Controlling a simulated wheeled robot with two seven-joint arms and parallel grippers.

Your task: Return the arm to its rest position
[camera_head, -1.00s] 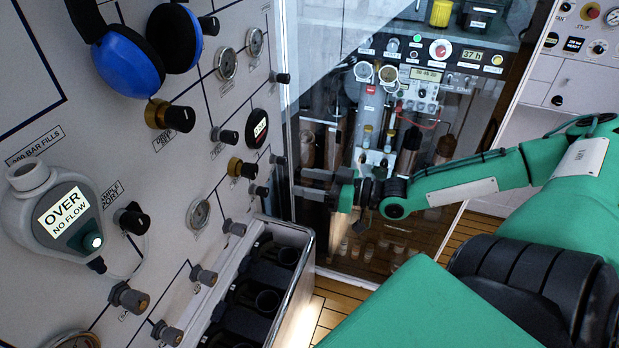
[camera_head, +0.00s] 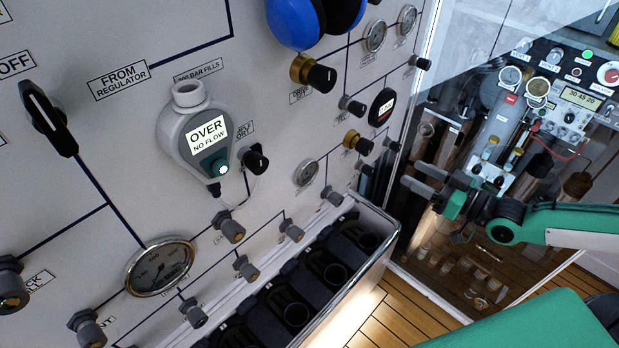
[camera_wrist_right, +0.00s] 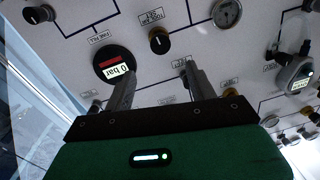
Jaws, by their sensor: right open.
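My right gripper (camera_head: 420,178) is at the end of the green right arm (camera_head: 575,222), which comes in from the right in the head view. Its two grey fingers are spread apart and hold nothing. They point left toward the panel (camera_head: 105,225), in front of the glass-fronted cabinet. In the right wrist view the fingers (camera_wrist_right: 155,80) also stand apart, with panel knobs and a round "0 bar" display (camera_wrist_right: 114,65) beyond them. I cannot tell whether they touch the panel. My left gripper is not in view.
The panel carries knobs, a gauge (camera_head: 160,267), an analyser reading "OVER NO FLOW" (camera_head: 203,140) and blue ear defenders (camera_head: 292,22). A rack (camera_head: 378,270) with dark slots stands along the panel's foot. Wooden floor (camera_head: 408,322) shows right of the rack.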

